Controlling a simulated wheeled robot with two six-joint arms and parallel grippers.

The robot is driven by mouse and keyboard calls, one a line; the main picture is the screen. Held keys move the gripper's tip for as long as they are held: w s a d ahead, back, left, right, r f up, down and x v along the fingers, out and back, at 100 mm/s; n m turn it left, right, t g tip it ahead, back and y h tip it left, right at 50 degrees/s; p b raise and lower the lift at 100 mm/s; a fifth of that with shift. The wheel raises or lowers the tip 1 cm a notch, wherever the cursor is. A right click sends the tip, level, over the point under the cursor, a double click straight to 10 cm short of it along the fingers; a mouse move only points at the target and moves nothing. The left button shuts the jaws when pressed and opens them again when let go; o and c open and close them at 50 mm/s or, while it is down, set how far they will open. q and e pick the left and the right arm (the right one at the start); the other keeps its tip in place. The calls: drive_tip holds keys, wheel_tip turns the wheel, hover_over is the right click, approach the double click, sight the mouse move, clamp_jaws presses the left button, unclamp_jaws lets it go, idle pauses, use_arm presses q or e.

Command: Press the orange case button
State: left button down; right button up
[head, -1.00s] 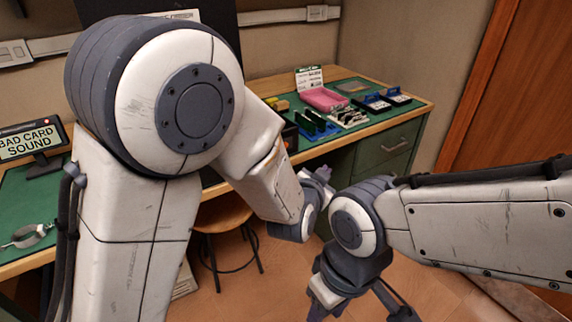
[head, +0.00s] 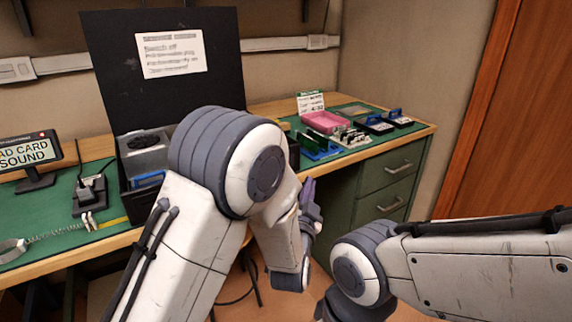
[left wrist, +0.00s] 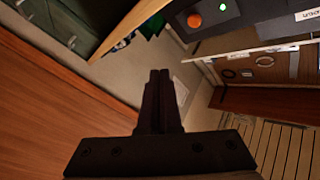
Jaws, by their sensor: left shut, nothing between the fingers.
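The orange button (left wrist: 194,20) shows in the left wrist view as a small round disc on a dark grey panel near the top, with a small lit green spot (left wrist: 222,6) to its right. In the head view I cannot see the button. The open black case (head: 140,195) stands on the bench there, partly hidden by my left arm. My left gripper (head: 309,193) is at the bench's front edge, right of the case. In the left wrist view the left gripper (left wrist: 160,75) is shut and empty, its tips apart from the button. My right gripper is out of frame.
The green-topped bench (head: 40,222) holds a sign (head: 28,152) on the left. A pink tray (head: 326,122) and several parts lie at the right. A black panel (head: 110,75) with a white note stands behind the case. Drawers (head: 390,170) are below.

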use_arm(q)
drive_tip(key=w+a, duration=0.4)
drive_tip(key=w, duration=0.2)
drive_tip(key=shift+a, duration=0.2)
drive_tip(key=shift+w, duration=0.1)
idle(1.9)
drive_tip(key=shift+w+a, duration=0.3)
drive_tip(key=shift+w+a, duration=0.25)
drive_tip(key=shift+w, duration=0.1)
idle(0.8)
drive_tip(key=shift+s+d, duration=0.1)
drive_tip(key=shift+s+d+b, duration=0.4)
drive_tip(key=shift+s+d, duration=0.05)
drive_tip(key=shift+s, duration=0.15)
